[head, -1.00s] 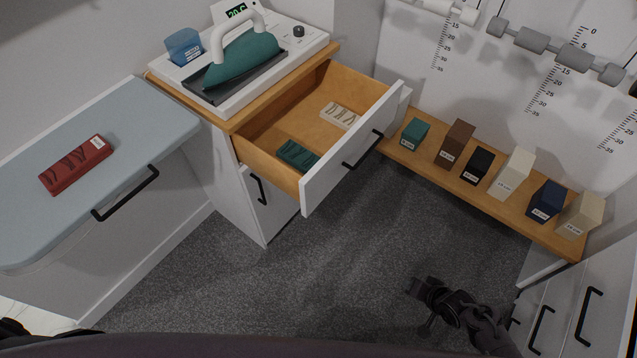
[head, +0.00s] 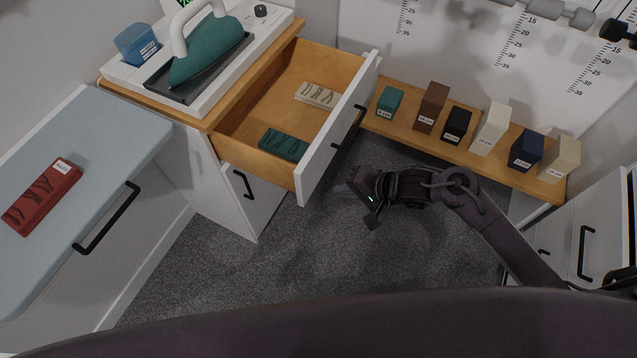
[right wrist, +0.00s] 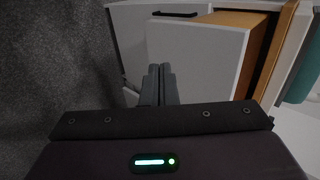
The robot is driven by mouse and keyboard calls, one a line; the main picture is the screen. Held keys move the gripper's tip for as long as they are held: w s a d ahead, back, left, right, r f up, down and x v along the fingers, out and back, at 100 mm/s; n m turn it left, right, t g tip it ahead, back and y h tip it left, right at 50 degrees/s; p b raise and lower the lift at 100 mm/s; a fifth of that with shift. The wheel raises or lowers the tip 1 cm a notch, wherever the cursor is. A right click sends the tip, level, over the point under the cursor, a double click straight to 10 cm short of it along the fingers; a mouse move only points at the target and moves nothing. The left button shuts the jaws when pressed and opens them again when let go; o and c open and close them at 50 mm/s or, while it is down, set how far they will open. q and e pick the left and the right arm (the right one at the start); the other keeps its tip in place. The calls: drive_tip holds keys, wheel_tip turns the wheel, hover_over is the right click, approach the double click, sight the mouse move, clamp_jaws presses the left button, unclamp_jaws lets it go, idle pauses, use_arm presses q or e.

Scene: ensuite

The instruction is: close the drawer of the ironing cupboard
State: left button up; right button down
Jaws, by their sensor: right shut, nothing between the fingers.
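The ironing cupboard (head: 180,170) stands left of centre in the head view. Its wooden drawer (head: 258,108) is pulled well out, with a white front (head: 318,150) and a black bar handle (head: 349,125). A dark green item (head: 284,144) and a cream item (head: 317,95) lie inside. My right gripper (head: 342,190) is shut and empty, close to the drawer front on its outer side. In the right wrist view the fingers (right wrist: 160,75) point towards the white drawer front (right wrist: 195,55); whether they touch it I cannot tell. My left gripper is not in view.
A teal iron (head: 207,55) and a blue cup (head: 137,44) stand on the cupboard top. A blue-grey ironing board (head: 120,130) with a red item (head: 42,196) is at left. A low shelf (head: 395,127) with several boxes is at right. Grey carpet (head: 240,270) is clear.

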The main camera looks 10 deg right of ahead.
sight(308, 185)
drive_tip(key=w+a, duration=0.1)
drive_tip(key=w+a+f, duration=0.1)
drive_tip(key=a, duration=0.1)
drive_tip(key=w+a+f, duration=0.1)
drive_tip(key=shift+a+f, duration=0.2)
drive_tip(key=shift+a, duration=0.05)
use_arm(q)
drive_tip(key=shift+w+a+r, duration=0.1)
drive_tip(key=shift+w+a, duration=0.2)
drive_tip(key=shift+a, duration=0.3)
use_arm(e)
drive_tip(key=shift+w+a, duration=0.4)
drive_tip(key=shift+a, duration=0.15)
use_arm(q)
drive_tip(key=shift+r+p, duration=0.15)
drive_tip(key=shift+p, duration=0.15)
